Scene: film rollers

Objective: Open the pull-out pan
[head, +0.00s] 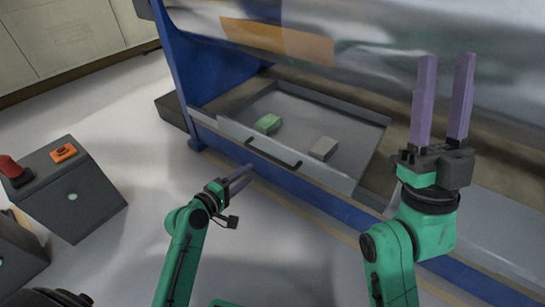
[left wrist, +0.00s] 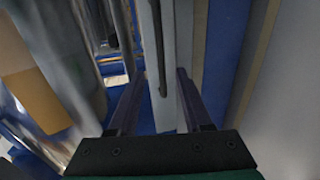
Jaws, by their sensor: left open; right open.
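The pull-out pan (head: 328,178) is a shallow grey tray low under the machine, behind a blue beam. Its black bar handle (head: 274,155) is on the front wall. A green block (head: 268,123) and a grey block (head: 323,148) lie in the pan. My left gripper (head: 246,176) is open and empty, just in front of and below the handle's left end. In the left wrist view, the dark handle (left wrist: 158,50) runs between the lines of the open fingers, beyond or near their tips; contact cannot be told. My right gripper (head: 444,62) is open, empty and raised, pointing up.
The machine's blue beam (head: 290,182) runs along the front below the pan. Large shiny rollers (head: 400,50) hang above it. A dark control box (head: 72,197) with red and orange switches stands at left.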

